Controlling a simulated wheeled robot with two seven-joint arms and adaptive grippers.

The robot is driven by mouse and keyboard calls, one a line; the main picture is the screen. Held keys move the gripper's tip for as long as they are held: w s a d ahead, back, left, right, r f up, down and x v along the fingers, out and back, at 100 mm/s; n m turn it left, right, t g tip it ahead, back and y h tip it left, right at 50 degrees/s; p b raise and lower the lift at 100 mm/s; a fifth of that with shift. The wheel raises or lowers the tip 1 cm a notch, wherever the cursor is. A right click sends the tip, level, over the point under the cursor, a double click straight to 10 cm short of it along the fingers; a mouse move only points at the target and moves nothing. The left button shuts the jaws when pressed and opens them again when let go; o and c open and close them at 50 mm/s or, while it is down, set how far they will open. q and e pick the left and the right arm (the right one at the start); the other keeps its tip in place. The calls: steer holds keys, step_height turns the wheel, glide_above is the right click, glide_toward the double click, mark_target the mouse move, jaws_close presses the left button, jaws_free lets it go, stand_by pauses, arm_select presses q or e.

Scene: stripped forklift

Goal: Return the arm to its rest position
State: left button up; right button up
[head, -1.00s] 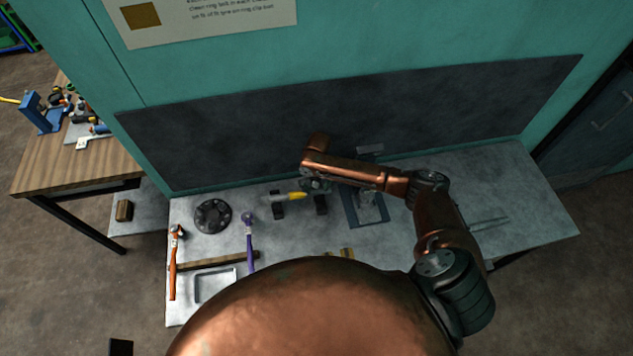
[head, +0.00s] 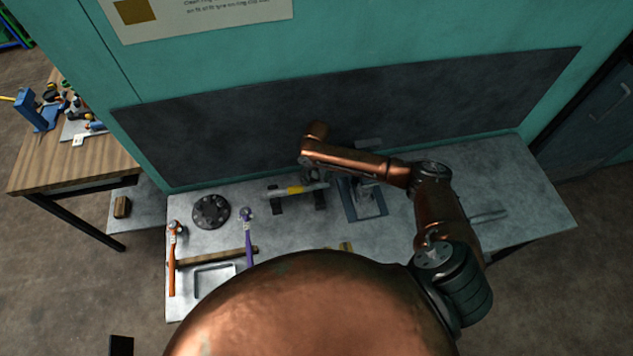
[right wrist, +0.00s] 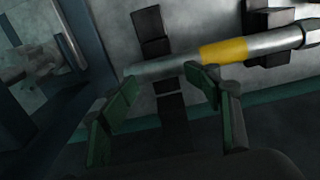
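My right arm (head: 350,162) reaches in from the right over the bench. Its gripper (head: 312,176) is mostly hidden by the arm in the head view. In the right wrist view its two green-padded fingers (right wrist: 165,88) stand apart with nothing between them. A grey rod with a yellow band (head: 293,190) lies across two black supports (head: 320,200). In the right wrist view the rod (right wrist: 225,50) passes just beyond the fingertips; I cannot tell whether they touch it. My left gripper is not in view.
The grey bench (head: 400,235) holds a dark round disc (head: 211,212), an orange hammer (head: 172,260), a purple-handled hammer (head: 248,235), a square frame (head: 215,280) and a blue-grey plate fixture (head: 362,200). A teal panel (head: 380,45) rises behind. A wooden table (head: 75,165) stands left.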

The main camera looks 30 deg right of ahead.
step_height(320, 180, up, 10)
stand_by(0.3)
steer(key=shift+a+f, duration=0.1)
